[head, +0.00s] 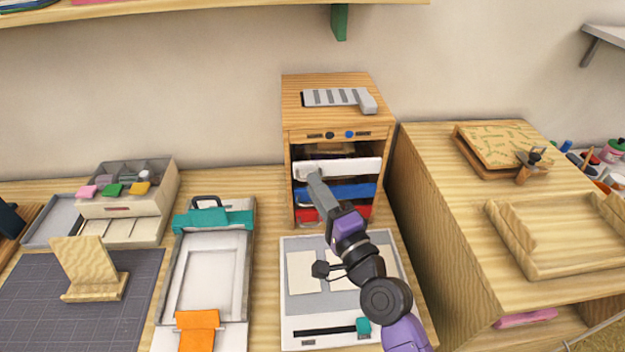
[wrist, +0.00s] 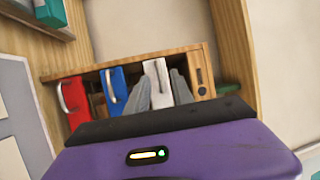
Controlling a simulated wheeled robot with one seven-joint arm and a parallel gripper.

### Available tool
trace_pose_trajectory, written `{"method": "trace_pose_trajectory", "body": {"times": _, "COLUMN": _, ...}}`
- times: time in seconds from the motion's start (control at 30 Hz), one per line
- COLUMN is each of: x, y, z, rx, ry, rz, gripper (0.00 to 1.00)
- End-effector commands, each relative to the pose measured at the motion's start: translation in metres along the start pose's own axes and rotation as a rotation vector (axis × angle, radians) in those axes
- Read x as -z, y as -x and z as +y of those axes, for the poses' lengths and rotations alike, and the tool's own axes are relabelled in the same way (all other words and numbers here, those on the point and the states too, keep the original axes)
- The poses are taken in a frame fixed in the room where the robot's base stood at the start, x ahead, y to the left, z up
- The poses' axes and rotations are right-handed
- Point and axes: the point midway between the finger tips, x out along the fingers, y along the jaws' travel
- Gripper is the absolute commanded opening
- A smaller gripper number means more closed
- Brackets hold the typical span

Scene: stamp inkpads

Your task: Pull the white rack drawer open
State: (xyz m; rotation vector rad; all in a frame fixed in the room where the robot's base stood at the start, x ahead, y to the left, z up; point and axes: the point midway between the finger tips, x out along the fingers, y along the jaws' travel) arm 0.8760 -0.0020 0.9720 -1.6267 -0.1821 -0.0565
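The wooden rack (head: 297,88) stands at the back of the bench with stacked drawers. Its white drawer (head: 350,167) is the upper one, above the blue and red drawers. In the wrist view, the picture is turned and the white drawer (wrist: 158,72) stands upright. My gripper (head: 311,172) reaches to the white drawer's front, left of its middle. In the wrist view my gripper (wrist: 160,78) has its two grey fingers apart, on either side of the white front and its handle. Whether a finger touches the handle cannot be told.
The blue drawer (head: 352,192) and red drawer (head: 358,213) lie just below. A wooden cabinet (head: 440,200) stands close on the right. A white board (head: 300,328) lies under my arm. A tray with a teal clamp (head: 235,219) is at left.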

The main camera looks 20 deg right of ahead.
Motion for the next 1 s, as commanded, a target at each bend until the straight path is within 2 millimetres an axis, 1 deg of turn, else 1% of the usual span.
{"method": "trace_pose_trajectory", "body": {"times": 0.03, "x": 0.0, "y": -0.007, "z": -0.001, "rx": 0.0, "ry": 0.0, "rz": 0.0, "gripper": 0.28}}
{"method": "trace_pose_trajectory", "body": {"times": 0.17, "x": 0.0, "y": -0.016, "z": 0.0, "rx": 0.0, "ry": 0.001, "rz": 0.001, "gripper": 0.28}}
{"method": "trace_pose_trajectory", "body": {"times": 0.47, "x": 0.0, "y": -0.019, "z": 0.0, "rx": 0.0, "ry": 0.001, "rz": 0.0, "gripper": 0.28}}
{"method": "trace_pose_trajectory", "body": {"times": 0.5, "x": 0.0, "y": -0.019, "z": 0.0, "rx": 0.0, "ry": 0.001, "rz": 0.0, "gripper": 0.24}}
{"method": "trace_pose_trajectory", "body": {"times": 0.57, "x": 0.0, "y": -0.018, "z": 0.0, "rx": 0.0, "ry": 0.001, "rz": 0.0, "gripper": 0.13}}
{"method": "trace_pose_trajectory", "body": {"times": 0.6, "x": 0.0, "y": -0.018, "z": 0.0, "rx": 0.0, "ry": 0.001, "rz": 0.0, "gripper": 0.05}}
{"method": "trace_pose_trajectory", "body": {"times": 0.63, "x": 0.0, "y": -0.018, "z": 0.0, "rx": 0.0, "ry": 0.001, "rz": 0.0, "gripper": 0.0}}
{"method": "trace_pose_trajectory", "body": {"times": 1.0, "x": 0.0, "y": -0.018, "z": 0.001, "rx": -0.001, "ry": 0.001, "rz": 0.0, "gripper": 0.0}}
